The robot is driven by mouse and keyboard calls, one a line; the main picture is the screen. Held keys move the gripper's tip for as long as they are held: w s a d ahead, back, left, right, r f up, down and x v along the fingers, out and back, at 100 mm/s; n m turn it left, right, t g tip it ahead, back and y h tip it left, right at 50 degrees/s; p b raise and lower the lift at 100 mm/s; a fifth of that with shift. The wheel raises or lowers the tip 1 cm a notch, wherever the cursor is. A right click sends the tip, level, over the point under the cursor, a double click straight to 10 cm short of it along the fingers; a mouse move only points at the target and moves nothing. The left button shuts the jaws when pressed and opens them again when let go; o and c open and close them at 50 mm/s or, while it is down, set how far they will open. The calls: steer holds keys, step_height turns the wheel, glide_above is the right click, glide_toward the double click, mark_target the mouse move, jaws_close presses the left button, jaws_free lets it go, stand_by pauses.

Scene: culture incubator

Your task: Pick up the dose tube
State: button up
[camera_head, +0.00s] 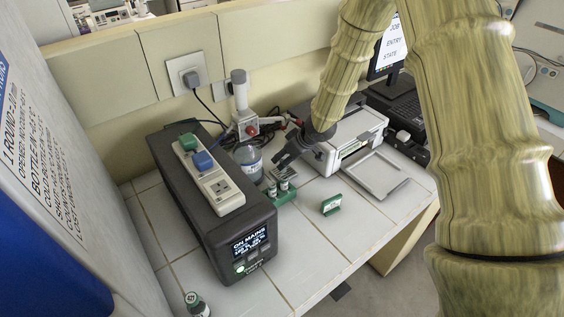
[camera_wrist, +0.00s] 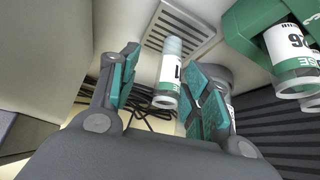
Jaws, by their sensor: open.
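A slim tube (camera_wrist: 170,72) with a pale teal end and a white label shows between the fingers of my gripper (camera_wrist: 160,90) in the wrist view. The fingers are spread, with a clear gap on the left of the tube; its lower end is close to the right finger. No writing that names it the dose tube can be read. In the head view my gripper (camera_head: 287,158) is above a green rack (camera_head: 287,195) with small labelled vials (camera_head: 272,190). The rack also shows at the upper right of the wrist view (camera_wrist: 250,22), holding vials (camera_wrist: 290,55).
A dark power unit (camera_head: 215,200) with a socket strip stands left. A clear bottle (camera_head: 248,163) stands beside my gripper. A lone vial (camera_head: 196,304) stands front left. The front middle counter is clear.

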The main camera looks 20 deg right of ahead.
steer(key=shift+s+a+f, duration=0.2)
steer(key=shift+a+f, duration=0.1)
steer(key=shift+a, duration=0.05)
steer(key=shift+s, duration=0.25)
steer(key=shift+w+a+f, duration=0.1)
steer(key=shift+w+f, duration=0.6)
steer(key=shift+s+r, duration=0.3)
steer(key=shift+s, duration=0.05)
steer(key=c, duration=0.9)
steer(key=shift+w+f, duration=0.1)
steer(key=shift+f, duration=0.05)
steer(key=shift+c, duration=0.2)
